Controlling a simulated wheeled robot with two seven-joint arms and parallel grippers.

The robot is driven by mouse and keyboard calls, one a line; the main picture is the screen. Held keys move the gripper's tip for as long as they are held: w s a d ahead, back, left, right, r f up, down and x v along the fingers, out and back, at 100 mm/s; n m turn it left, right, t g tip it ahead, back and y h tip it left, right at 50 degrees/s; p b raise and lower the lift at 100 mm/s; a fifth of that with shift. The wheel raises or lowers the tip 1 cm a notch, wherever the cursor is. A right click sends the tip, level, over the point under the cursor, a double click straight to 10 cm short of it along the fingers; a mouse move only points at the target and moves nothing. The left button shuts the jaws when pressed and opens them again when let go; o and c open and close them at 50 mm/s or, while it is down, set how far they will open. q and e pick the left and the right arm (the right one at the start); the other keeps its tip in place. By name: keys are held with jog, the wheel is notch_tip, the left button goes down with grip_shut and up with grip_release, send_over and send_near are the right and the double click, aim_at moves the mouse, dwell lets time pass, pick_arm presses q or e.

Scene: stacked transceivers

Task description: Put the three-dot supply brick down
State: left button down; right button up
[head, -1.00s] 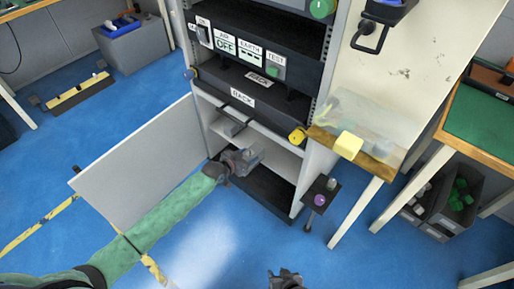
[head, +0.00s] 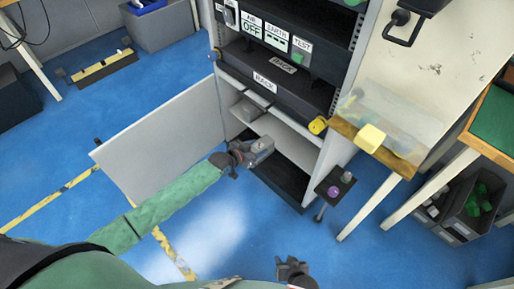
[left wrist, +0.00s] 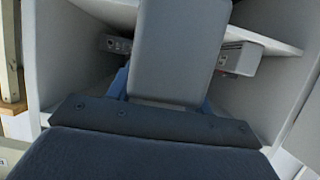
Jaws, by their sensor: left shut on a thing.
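My left gripper (head: 243,155) is shut on a grey supply brick (head: 262,146) at the open lower bay of the rack cabinet (head: 308,177). No dots can be made out on it. In the left wrist view, the held brick (left wrist: 180,50) fills the upper middle, beyond the dark gripper body. Another grey unit (head: 246,109) sits on the shelf above. The wrist view shows two grey units, one at left (left wrist: 115,44) and one at right (left wrist: 240,58). My right gripper (head: 292,268) is low in the head view, away from the cabinet, its jaws unclear.
The cabinet's white door (head: 165,135) stands open at left. A shelf board (head: 285,137) lies just above the held brick. A small dark stand (head: 334,185) with coloured knobs and a table with a yellow block (head: 371,138) are at right. Blue floor in front is clear.

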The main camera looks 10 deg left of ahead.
pick_arm(q)
jog(key=shift+r, duration=0.1)
pick_arm(e)
jog(key=shift+f, duration=0.1)
